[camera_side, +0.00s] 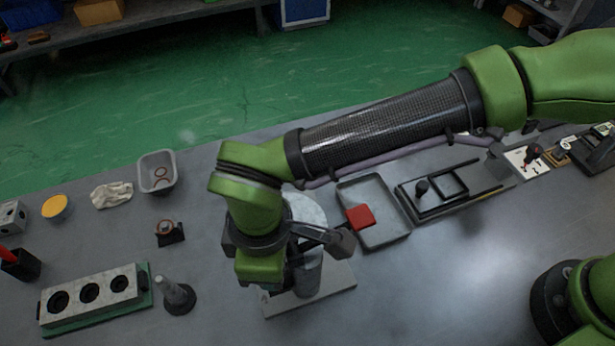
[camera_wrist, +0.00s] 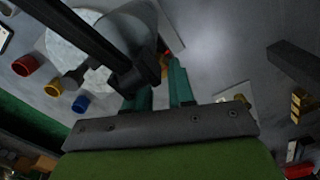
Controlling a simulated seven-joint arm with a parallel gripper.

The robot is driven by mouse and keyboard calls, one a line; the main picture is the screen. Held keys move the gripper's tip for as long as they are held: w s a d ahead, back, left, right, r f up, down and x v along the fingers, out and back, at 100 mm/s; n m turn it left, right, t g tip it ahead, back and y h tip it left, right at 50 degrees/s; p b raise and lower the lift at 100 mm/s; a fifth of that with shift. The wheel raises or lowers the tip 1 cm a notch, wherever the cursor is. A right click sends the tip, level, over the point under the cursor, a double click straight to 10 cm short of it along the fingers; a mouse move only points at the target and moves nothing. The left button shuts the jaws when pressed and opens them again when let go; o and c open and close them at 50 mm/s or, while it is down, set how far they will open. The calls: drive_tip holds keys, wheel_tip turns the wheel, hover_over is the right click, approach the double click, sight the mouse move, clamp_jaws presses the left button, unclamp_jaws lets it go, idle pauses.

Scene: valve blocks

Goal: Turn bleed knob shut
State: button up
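A valve assembly stands on a pale base plate (camera_side: 325,294), with a grey cylindrical body (camera_side: 307,276) and a round pale top (camera_side: 306,209). A red square piece (camera_side: 360,217) shows at its right, on the end of a dark lever. My gripper is down at the valve in the side view, where my wrist hides its fingertips. In the wrist view the two teal fingers of my gripper (camera_wrist: 168,68) are apart near the base. A small orange-red part (camera_wrist: 164,66) shows between their tips; I cannot tell whether they touch it or whether it is the bleed knob.
A grey tray (camera_side: 386,242) lies right of the valve, beside a dark frame fixture (camera_side: 447,190). Red (camera_wrist: 25,65), yellow (camera_wrist: 53,89) and blue (camera_wrist: 81,103) pieces show in the wrist view.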

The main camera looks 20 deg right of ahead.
drive_tip(key=o, duration=0.4)
wheel_tip(320, 180, up, 17)
idle(0.5)
drive_tip(key=w+d+f+m+t+y, duration=0.1)
drive_tip(key=w+d+m, duration=0.25)
drive_tip(key=d, duration=0.65)
drive_tip(key=w+d+m+t+y, duration=0.15)
drive_tip(key=d+m, duration=0.25)
drive_tip(key=d, duration=0.5)
drive_tip(key=s+d+m+t, duration=0.2)
drive_tip(key=d+m, duration=0.3)
drive_tip(key=d, duration=0.7)
drive_tip(key=s+d+m+t, duration=0.2)
drive_tip(key=d+m, duration=0.3)
drive_tip(key=d, duration=0.6)
drive_tip(key=shift+d+f+t, duration=0.3)
drive_tip(key=shift+d+t, duration=0.05)
